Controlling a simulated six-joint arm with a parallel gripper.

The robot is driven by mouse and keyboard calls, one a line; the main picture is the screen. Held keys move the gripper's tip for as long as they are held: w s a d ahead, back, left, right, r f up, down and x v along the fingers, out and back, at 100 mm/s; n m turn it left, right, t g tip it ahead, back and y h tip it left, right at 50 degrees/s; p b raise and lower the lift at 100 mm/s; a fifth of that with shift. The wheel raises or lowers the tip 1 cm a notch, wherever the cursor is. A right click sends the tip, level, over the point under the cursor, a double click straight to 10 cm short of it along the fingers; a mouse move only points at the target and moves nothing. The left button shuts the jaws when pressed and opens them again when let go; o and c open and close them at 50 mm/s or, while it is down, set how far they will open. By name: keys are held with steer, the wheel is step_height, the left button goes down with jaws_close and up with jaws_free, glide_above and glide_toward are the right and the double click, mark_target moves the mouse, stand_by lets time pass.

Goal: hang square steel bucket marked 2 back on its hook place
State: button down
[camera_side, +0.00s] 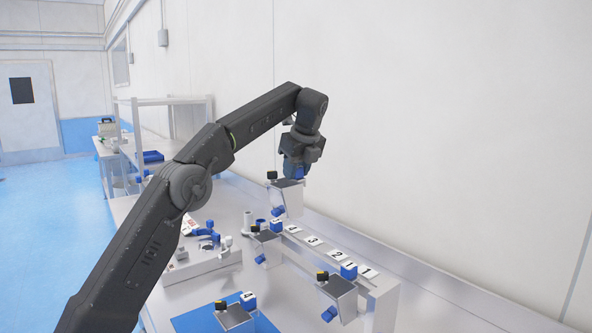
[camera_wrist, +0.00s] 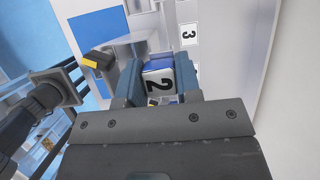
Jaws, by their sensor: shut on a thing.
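My gripper (camera_side: 297,170) is shut on the blue-and-white tag block of the square steel bucket marked 2 (camera_side: 288,198). It holds the bucket in the air above the hook rail (camera_side: 385,292). In the wrist view, the black 2 on the tag (camera_wrist: 157,82) shows between the fingers of my gripper (camera_wrist: 160,75). The bucket has a black-and-yellow piece and a blue piece at its side. The label plate 2 (camera_side: 337,254) lies on the rail top, below and right of the bucket. No bucket hangs directly at that plate.
One bucket (camera_side: 342,288) hangs near label 1 (camera_side: 369,272); another (camera_side: 266,246) hangs at the rail's far end. A bucket (camera_side: 234,315) stands on a blue mat (camera_side: 195,320). A grey unit (camera_side: 205,260) with small items is left. The wall is behind the rail.

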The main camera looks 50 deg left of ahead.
mark_target(300, 203)
steer(key=d+f, duration=0.1)
steer(key=s+d+f, duration=0.1)
steer(key=d+f, duration=0.2)
steer(key=f, duration=0.1)
steer(key=shift+s+d+f, duration=0.2)
steer(key=shift+s+d, duration=0.05)
steer(key=shift+s, duration=0.1)
steer(key=s+d+f, duration=0.5)
steer(key=f, duration=0.2)
steer(key=shift+f, duration=0.25)
steer(key=shift+w+f, duration=0.75)
steer(key=shift+w, duration=0.4)
steer(key=shift+w+f, duration=0.75)
steer(key=shift+w, duration=0.35)
steer(key=shift+w+f, duration=0.75)
steer(key=shift+w, duration=0.4)
steer(key=shift+f, duration=0.2)
